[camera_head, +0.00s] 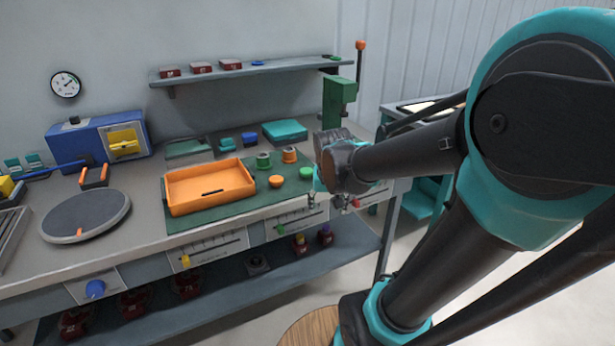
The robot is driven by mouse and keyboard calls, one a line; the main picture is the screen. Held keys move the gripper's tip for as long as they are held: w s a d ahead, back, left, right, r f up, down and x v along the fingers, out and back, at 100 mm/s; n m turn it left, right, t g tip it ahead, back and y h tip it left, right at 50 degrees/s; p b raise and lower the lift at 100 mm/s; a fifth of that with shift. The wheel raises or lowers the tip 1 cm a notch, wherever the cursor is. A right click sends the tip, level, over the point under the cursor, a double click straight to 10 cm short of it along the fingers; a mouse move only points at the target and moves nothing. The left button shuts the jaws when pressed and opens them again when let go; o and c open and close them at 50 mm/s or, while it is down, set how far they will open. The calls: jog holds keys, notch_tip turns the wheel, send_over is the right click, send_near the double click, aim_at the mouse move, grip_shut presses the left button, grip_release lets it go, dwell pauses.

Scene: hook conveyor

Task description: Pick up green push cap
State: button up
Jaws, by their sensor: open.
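A low, round green cap (306,173) sits on the green mat (213,223), near the mat's right end. A taller green piece (263,160) stands behind and to its left; it looks like a ringed cylinder. My gripper (314,200) hangs at the mat's right end, just right of and in front of the low green cap in the picture. It is open, and I see nothing held in it. My wrist hides the area directly behind it, and the exact gap between fingers and cap cannot be told.
An orange tray (208,187) fills the mat's left part. An orange cap (276,181) and an orange ringed piece (289,155) are close to the green ones. A green press (338,100) stands behind my wrist. A grey turntable (86,215) is at left.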

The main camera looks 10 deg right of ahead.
jog(key=w+a+r+m+h, duration=0.1)
jog(key=w+a+r+m, duration=0.15)
jog(key=w+r, duration=0.55)
jog(key=w+a+r+m+h, duration=0.1)
jog(key=w+a+r+m, duration=0.1)
jog(key=w+a+r, duration=0.5)
send_over(306, 171)
jog(key=s, duration=0.2)
jog(key=f, duration=0.8)
jog(key=shift+s+a+f, duration=0.1)
jog(key=shift+a+f, duration=0.2)
jog(key=shift+a, duration=0.1)
jog(key=shift+a+x, duration=0.15)
jog(key=shift+x, duration=1.2)
jog(key=shift+a+x, duration=0.2)
jog(key=shift+x, duration=1.15)
jog(key=c, duration=0.9)
